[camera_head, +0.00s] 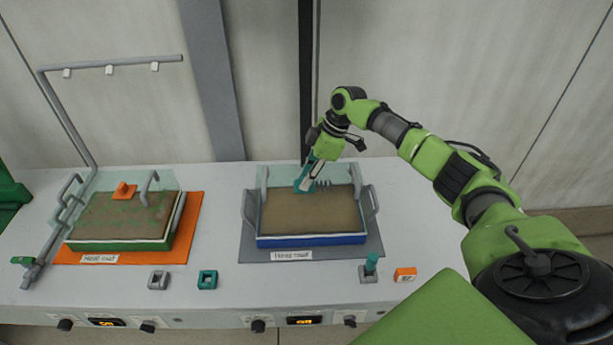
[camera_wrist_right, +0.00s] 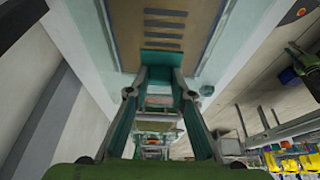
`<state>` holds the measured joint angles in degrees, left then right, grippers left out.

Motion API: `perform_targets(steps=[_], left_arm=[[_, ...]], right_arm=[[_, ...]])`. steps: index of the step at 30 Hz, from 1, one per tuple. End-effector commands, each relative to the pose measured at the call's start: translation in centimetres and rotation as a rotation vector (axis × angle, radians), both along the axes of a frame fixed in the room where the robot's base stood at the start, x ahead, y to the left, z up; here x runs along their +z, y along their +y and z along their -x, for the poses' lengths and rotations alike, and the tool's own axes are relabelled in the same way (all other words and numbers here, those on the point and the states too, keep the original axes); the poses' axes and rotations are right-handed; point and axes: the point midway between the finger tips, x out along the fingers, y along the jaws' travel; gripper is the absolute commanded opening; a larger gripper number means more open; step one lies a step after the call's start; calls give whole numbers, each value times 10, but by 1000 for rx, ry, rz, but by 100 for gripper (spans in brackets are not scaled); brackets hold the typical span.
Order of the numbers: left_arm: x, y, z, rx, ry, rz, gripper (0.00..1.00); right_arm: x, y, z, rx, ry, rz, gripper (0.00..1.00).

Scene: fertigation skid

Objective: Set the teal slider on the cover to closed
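The fingers partly hide the slider in the head view. My left gripper is not in view.
The blue tray (camera_head: 312,241) has grey handles at both sides. Left of it stands a green tray (camera_head: 118,246) on an orange mat (camera_head: 190,232), with an orange slider (camera_head: 124,190) on its cover. Pipes rise at the left. Switches and knobs line the front edge.

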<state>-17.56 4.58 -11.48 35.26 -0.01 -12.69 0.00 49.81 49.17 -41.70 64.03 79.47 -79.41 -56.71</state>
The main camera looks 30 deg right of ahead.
Motion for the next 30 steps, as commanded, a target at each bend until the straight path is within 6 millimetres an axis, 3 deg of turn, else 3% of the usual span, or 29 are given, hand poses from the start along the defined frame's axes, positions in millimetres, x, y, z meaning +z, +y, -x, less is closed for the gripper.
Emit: perform_targets(steps=[4,13,23,24,25,30], left_arm=[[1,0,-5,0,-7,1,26],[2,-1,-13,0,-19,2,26],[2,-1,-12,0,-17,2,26],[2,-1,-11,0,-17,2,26],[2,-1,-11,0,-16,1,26],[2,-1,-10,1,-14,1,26]], right_arm=[[0,-6,3,-2,0,1,0],[0,-50,30,-2,1,0,0],[1,-53,32,0,-2,-1,0],[1,-53,32,0,-2,-1,29],[1,-53,32,0,-2,-1,37],[1,-53,32,0,-2,-1,39]])
